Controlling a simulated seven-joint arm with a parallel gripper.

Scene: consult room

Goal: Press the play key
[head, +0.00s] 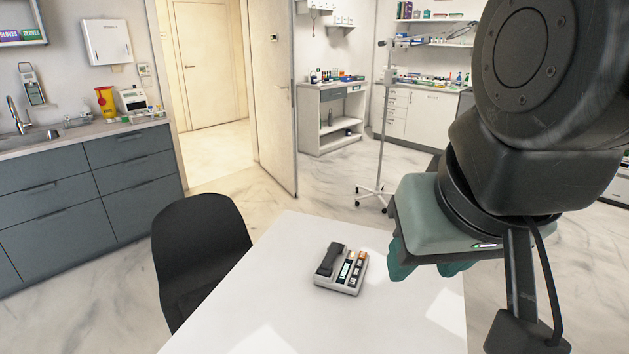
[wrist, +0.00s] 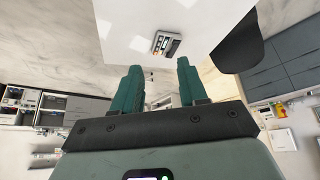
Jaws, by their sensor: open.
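A light grey desk phone (head: 341,269) lies on the white table (head: 260,290), with a dark handset along its left side, a small lit screen and a block of keys on its right. The single keys are too small to tell apart, so I cannot tell which is the play key. My gripper (head: 425,268) is above the table's right side, to the right of the phone and apart from it. In the wrist view the phone (wrist: 167,44) shows beyond the two green fingers (wrist: 158,85), which stand apart with nothing between them.
A black chair (head: 200,255) stands at the table's left edge. The tabletop around the phone is bare. Grey drawers (head: 85,195) line the left wall, beside an open door (head: 270,90).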

